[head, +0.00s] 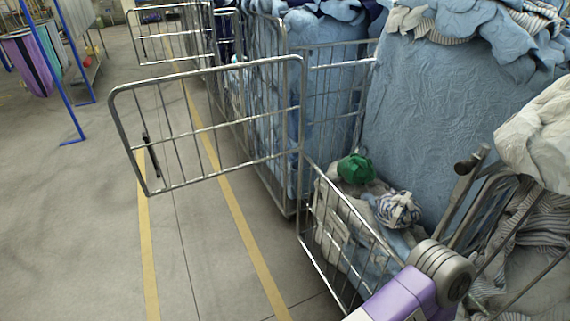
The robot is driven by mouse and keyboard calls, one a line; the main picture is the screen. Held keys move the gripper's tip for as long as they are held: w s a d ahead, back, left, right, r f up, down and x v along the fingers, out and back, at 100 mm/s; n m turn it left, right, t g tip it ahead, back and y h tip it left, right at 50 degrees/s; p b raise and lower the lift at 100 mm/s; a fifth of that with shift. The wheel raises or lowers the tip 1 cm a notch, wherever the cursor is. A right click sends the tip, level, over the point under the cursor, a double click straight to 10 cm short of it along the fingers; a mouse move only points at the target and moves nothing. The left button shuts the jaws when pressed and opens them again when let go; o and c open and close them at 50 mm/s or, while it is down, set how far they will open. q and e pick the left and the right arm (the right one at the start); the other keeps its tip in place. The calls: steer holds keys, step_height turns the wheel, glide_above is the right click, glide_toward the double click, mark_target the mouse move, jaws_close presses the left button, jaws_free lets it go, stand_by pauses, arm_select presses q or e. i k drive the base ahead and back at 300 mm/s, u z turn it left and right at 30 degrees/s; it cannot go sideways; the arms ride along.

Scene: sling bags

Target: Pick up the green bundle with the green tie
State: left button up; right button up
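The green bundle (356,168) is a small, crumpled ball inside the open wire cage cart (343,222), near its back left. It rests on pale and blue cloth. Its tie is too small to tell apart. Beside it to the right lies a white and dark striped bundle (399,208), a little nearer. A purple and white link of my arm shows at the bottom right, in front of part of the cart. Neither of my grippers is in view.
A wire gate (213,127) stands swung out to the left. A tall blue sack (440,125) rises behind the bundles. A metal frame and striped cloth (520,245) stand at the right. The floor (75,230) at left is clear; blue racks (70,80) stand beyond.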

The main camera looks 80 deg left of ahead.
mark_target(357, 169)
steer(key=u, duration=2.75)
steer(key=i, duration=0.65)
